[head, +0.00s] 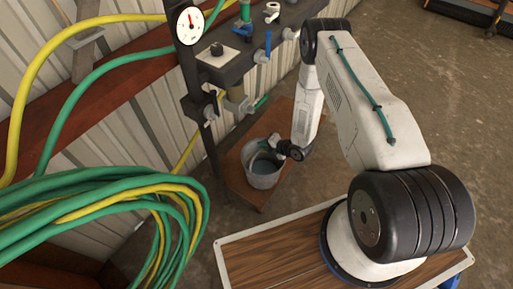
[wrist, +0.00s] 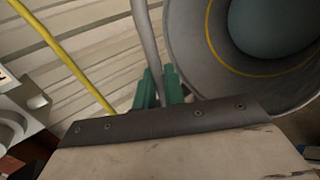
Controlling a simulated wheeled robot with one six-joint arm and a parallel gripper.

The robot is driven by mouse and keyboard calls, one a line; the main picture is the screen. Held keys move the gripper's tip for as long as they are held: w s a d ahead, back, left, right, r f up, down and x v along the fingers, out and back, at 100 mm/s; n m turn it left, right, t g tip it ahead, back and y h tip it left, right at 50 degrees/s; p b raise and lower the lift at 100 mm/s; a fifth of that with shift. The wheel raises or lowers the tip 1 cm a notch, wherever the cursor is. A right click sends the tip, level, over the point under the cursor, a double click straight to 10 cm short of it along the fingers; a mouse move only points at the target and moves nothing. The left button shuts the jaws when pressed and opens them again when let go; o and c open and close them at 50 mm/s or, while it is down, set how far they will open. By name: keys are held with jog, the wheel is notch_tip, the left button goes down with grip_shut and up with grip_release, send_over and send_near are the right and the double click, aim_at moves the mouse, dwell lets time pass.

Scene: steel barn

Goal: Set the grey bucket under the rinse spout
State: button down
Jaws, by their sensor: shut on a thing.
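The grey bucket (head: 262,181) is upright at the low wooden stand below the valve panel; I cannot tell if it rests on the wood or hangs just above it. My gripper (head: 284,150) is at its right rim. In the wrist view the green fingertips (wrist: 159,85) are shut on the bucket's grey bail handle (wrist: 146,35). The bucket (wrist: 190,62) fills the upper right there, with a yellow ring and a bluish-grey inside. A stubby outlet (head: 237,101) with a green lever, possibly the rinse spout, is above and left of the bucket in the head view.
The wooden stand (head: 244,190) has bare wood left of and behind the bucket. The dark valve panel (head: 228,72) carries a gauge (head: 190,25) and several valves. Coiled green and yellow hoses (head: 90,197) hang at left. Concrete floor (head: 455,110) at right is open.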

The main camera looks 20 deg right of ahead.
jog(key=shift+s+f+x, duration=0.15)
jog(key=shift+f+x, duration=0.05)
jog(key=shift+x, duration=1.15)
jog(key=shift+s+f+x, duration=0.1)
jog(key=shift+f+x, duration=0.1)
jog(key=shift+x, duration=1.1)
jog(key=shift+d, duration=0.1)
jog(key=c, duration=1.5)
grip_release()
